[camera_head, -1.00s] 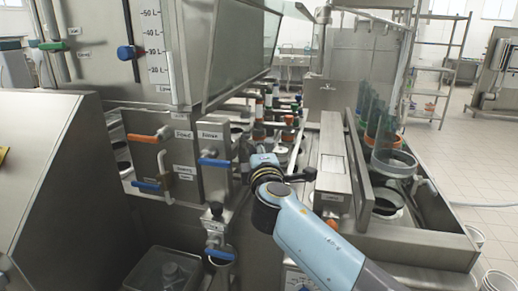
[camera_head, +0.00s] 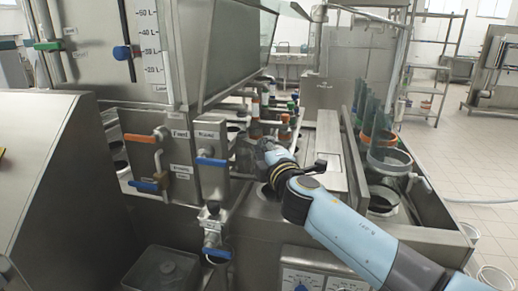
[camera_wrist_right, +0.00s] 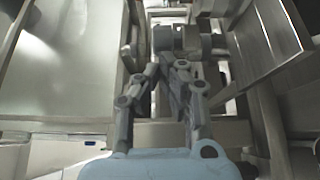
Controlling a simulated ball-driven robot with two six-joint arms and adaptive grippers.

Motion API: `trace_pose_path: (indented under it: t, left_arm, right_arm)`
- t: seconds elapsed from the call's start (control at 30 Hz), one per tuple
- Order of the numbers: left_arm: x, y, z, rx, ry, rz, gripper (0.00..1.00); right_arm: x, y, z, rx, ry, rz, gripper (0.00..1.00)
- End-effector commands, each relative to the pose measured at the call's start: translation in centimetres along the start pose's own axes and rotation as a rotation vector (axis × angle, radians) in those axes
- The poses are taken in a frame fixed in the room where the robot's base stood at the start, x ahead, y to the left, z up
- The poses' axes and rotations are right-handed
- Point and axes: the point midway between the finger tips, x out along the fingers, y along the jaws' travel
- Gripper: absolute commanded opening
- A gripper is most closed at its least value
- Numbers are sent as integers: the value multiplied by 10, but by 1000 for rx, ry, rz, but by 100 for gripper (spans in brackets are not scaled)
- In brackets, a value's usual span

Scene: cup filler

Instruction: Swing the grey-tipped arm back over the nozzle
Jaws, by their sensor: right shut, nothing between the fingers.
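My right gripper (camera_wrist_right: 170,70) is shut and empty in the right wrist view. A grey, blocky part (camera_wrist_right: 178,38) with a rounded end lies just beyond its fingertips; I cannot tell whether it is the grey-tipped arm, or whether the fingers touch it. In the head view my blue right arm comes in from the lower right and reaches the gap between the valve panel and the metal box. The fingers there are small and partly hidden. I cannot clearly pick out the nozzle in either view. My left gripper is not in view.
The valve panel (camera_head: 211,141) with blue handles stands left of my right arm. A long metal box (camera_head: 329,155) and round pots (camera_head: 389,162) are to the right. A glass-sided tank (camera_head: 242,50) rises above at left. A plastic bin (camera_head: 162,272) sits below.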

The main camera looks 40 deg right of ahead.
Motion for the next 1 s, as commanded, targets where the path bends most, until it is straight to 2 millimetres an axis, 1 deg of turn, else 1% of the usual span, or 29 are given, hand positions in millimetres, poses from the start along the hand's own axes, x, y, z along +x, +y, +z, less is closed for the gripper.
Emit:
trace_pose_path:
  t: [0.03,0.17,0.27,0.4,0.5,0.63,1.0]
  left_arm:
    - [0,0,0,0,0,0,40]
    - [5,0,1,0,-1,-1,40]
    - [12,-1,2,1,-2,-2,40]
    - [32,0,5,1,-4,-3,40]
    - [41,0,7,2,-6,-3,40]
    - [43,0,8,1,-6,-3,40]
    - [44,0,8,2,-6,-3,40]
  right_arm:
    - [1,0,6,-6,29,2,0]
    - [4,-1,18,-9,126,2,0]
    - [8,-2,27,-8,211,3,0]
    - [15,-6,39,-11,375,4,0]
    - [18,-4,45,-6,467,1,0]
    - [21,0,50,-1,501,0,0]
    - [26,1,57,-1,500,0,0]
